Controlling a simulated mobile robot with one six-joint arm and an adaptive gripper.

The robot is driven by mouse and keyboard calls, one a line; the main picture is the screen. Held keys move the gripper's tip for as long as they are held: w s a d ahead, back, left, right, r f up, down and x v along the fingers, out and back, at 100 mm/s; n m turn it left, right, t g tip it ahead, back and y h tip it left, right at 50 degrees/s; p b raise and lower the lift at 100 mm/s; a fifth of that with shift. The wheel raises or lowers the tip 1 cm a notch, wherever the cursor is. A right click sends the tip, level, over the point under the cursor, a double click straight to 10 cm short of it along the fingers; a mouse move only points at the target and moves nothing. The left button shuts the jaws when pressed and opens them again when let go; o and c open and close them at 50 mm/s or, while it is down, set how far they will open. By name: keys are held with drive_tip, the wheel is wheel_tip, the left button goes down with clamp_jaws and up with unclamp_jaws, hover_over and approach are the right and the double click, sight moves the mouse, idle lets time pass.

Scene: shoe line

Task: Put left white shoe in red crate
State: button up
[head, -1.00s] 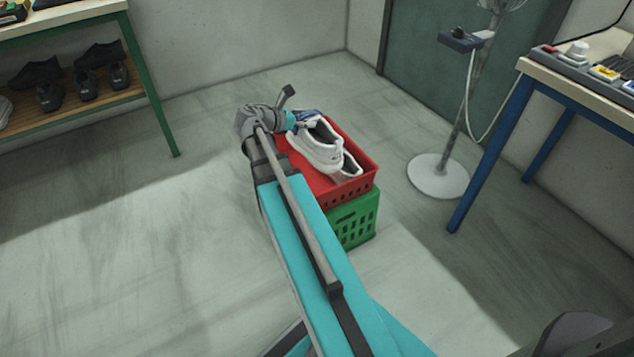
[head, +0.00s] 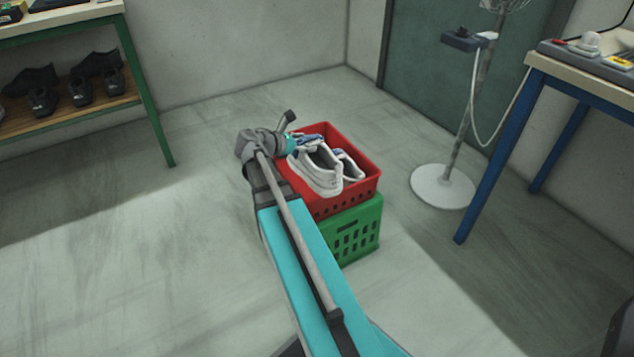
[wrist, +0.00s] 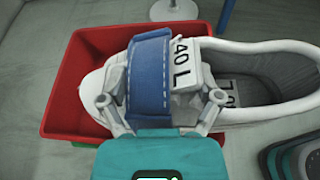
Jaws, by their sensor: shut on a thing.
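The left white shoe (head: 314,176), with a blue strap and a "40 L" tag, is in my gripper (wrist: 158,105) at the red crate (head: 352,196). In the wrist view, the shoe (wrist: 245,75) has its toe over the crate (wrist: 62,105) and its heel out past the crate's right side. My fingers are shut on its front part, on either side of the strap. In the head view, my wrist hides most of the grip. A second white shoe (head: 350,166) shows behind it inside the crate. I cannot tell whether the held shoe touches the crate.
The red crate sits on a green crate (head: 357,234) on the floor. A fan stand with a round white base (head: 443,187) and a blue-legged table (head: 490,155) stand at the right. A green-framed shelf with dark shoes (head: 82,92) is at the left. The floor between is clear.

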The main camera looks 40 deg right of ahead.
drive_tip(key=shift+w, duration=0.1)
drive_tip(key=w+d+f+b, duration=0.1)
drive_tip(key=w, duration=0.2)
drive_tip(key=w+d+f+b, duration=0.1)
drive_tip(key=w+f+b, duration=0.1)
drive_tip(key=w, duration=0.1)
drive_tip(key=w+d+f+b, duration=0.1)
drive_tip(key=w, duration=0.1)
drive_tip(key=shift+w+d+f, duration=0.2)
drive_tip(key=shift+w, duration=0.2)
drive_tip(key=w+f+b, duration=0.1)
drive_tip(key=f+b, duration=0.1)
drive_tip(key=w+d+f+b, duration=0.1)
drive_tip(key=f+b, duration=0.1)
drive_tip(key=shift+w, duration=0.35)
drive_tip(key=shift+w+d+f+b, duration=0.15)
drive_tip(key=shift+w+f+b, duration=0.2)
drive_tip(key=shift+b, duration=0.15)
drive_tip(key=f+b, duration=0.4)
drive_tip(key=shift+w+d, duration=0.15)
drive_tip(key=shift+w, duration=0.2)
drive_tip(key=shift+r, duration=0.1)
